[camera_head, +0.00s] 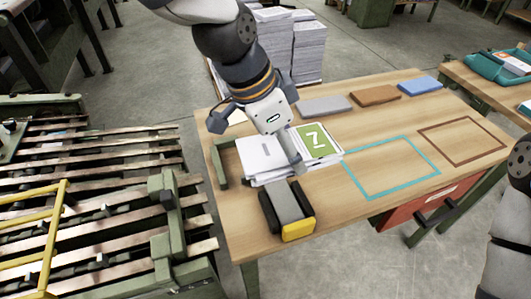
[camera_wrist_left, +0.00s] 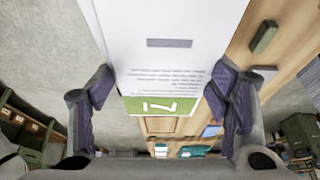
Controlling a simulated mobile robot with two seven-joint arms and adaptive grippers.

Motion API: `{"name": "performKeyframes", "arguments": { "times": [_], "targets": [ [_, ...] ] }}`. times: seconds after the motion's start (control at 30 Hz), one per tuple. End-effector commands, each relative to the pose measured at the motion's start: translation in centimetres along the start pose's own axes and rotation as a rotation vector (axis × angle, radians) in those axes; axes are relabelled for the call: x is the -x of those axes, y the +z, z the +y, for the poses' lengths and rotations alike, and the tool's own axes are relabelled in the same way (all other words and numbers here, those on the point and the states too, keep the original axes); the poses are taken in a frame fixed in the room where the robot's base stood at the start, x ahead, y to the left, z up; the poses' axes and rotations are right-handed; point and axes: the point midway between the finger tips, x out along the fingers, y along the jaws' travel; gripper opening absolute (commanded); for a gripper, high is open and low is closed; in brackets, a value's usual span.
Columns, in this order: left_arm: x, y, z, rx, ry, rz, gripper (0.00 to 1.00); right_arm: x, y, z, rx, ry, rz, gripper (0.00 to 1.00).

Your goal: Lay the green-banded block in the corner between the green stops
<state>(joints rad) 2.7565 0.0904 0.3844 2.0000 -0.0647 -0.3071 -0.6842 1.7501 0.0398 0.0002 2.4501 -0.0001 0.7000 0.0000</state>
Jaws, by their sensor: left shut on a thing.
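A green stop (camera_head: 221,165) stands at the table's left edge, just left of the block. Another green stop (camera_wrist_left: 264,37) shows in the wrist view. I cannot tell whether the block touches the table. My right gripper is out of view.
A grey and black tool with a yellow end (camera_head: 298,230) lies at the table's front edge, close to the block. Grey (camera_head: 325,105), brown (camera_head: 374,95) and blue (camera_head: 420,86) slabs line the back. Teal (camera_head: 376,196) and brown outlined areas to the right are empty. A slatted conveyor stands left.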

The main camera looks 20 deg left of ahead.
Motion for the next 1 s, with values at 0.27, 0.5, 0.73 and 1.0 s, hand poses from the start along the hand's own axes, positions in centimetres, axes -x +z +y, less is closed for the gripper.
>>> {"name": "performKeyframes", "arguments": {
  "times": [0.27,0.5,0.73,1.0],
  "targets": [
    [-4.1,2.5,-8.6,0.012,0.008,-0.005,0.34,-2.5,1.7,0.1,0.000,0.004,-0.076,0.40],
    [-7.8,4.4,-12.1,0.005,0.005,-0.004,0.34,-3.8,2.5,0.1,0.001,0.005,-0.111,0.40],
    [-10.2,5.5,-13.2,0.005,0.005,-0.004,0.34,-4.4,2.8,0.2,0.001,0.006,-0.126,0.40],
    [-11.4,5.9,-13.2,0.002,-0.001,0.001,0.34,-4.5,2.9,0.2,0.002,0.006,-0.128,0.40]
  ]
}}
